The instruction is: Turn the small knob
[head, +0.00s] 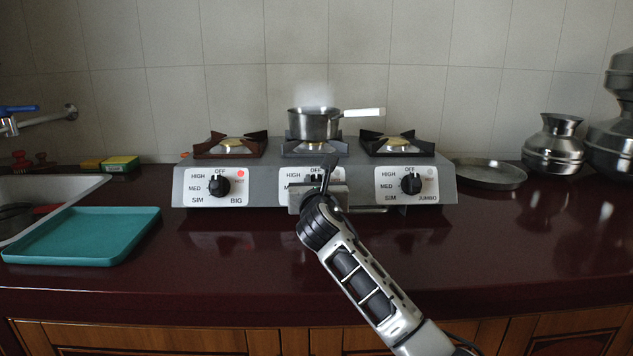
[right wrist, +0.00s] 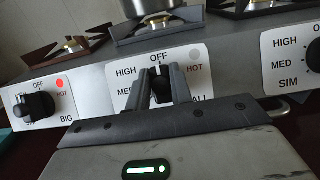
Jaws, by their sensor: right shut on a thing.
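The small knob (right wrist: 159,89) is the black middle knob of a grey three-burner stove (head: 262,185). In the right wrist view its pale mark appears to point up toward OFF. The lamp beside it is grey. My right gripper (right wrist: 162,80) is shut on this knob, one dark finger on each side. In the head view the right gripper (head: 325,178) hides the knob and much of its panel. My left gripper is not in view.
A steel pot (head: 312,125) sits on the middle burner with faint steam above. The left BIG knob (head: 219,185) has a lit red lamp; the right JUMBO knob (head: 411,184) has a grey lamp. A teal tray (head: 78,238) lies left, steel vessels (head: 553,148) stand right.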

